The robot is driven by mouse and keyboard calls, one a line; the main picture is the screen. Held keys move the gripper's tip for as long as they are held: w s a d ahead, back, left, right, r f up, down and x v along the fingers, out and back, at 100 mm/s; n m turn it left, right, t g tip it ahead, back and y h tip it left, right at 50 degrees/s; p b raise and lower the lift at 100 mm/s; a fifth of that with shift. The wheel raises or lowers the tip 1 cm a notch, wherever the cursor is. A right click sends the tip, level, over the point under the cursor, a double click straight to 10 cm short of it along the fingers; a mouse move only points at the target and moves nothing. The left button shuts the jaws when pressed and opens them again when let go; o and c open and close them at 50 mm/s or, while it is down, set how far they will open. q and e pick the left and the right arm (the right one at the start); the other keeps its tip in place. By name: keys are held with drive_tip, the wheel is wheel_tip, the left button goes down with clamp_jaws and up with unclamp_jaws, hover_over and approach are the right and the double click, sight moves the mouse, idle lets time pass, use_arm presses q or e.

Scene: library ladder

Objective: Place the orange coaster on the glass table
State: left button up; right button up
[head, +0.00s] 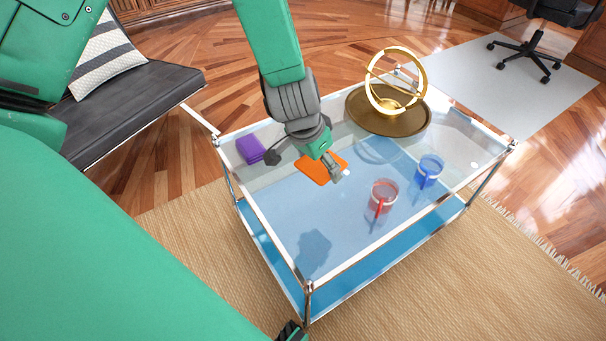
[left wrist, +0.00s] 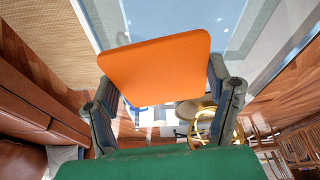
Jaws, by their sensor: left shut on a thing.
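My left gripper (head: 330,168) is shut on the flat orange coaster (head: 313,170). The gripper reaches in from above over the left-middle part of the glass table (head: 345,232). In the left wrist view the orange coaster (left wrist: 156,66) shows as a rounded square held between the two dark fingers. Its broad face is toward the camera. The gripper partly covers the coaster in the head view. I cannot tell whether the coaster touches the glass or hangs just above it.
On the table are a purple block-like item (head: 250,150), a red mug (head: 382,196), a blue mug (head: 428,171), and a gold ring ornament (head: 398,100) on a round brown tray (head: 360,122). Clear glass lies at the front left. A black bench (head: 140,105) stands left.

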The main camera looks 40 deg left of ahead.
use_arm(q)
drive_tip(key=w+a+f+m+b, duration=0.2)
drive_tip(key=w+a+f+b, duration=0.2)
drive_tip(key=a+f, duration=0.3)
drive_tip(key=b, duration=0.3)
hover_over(308, 190)
drive_tip(key=f, duration=0.7)
drive_tip(key=shift+s+f, duration=0.1)
drive_tip(key=shift+s, duration=0.15)
drive_tip(key=shift+a+f, duration=0.15)
drive_tip(key=shift+f, duration=0.45)
drive_tip(key=shift+f+b, duration=0.6)
drive_tip(key=shift+f, duration=0.6)
use_arm(e)
wheel_tip(308, 190, down, 10)
drive_tip(key=shift+w, duration=0.3)
use_arm(q)
drive_tip(key=shift+f, duration=0.1)
drive_tip(key=shift+f, duration=0.15)
drive_tip(key=o, duration=1.2)
drive_tip(key=shift+c, duration=0.2)
use_arm(e)
drive_tip(key=shift+a, duration=0.1)
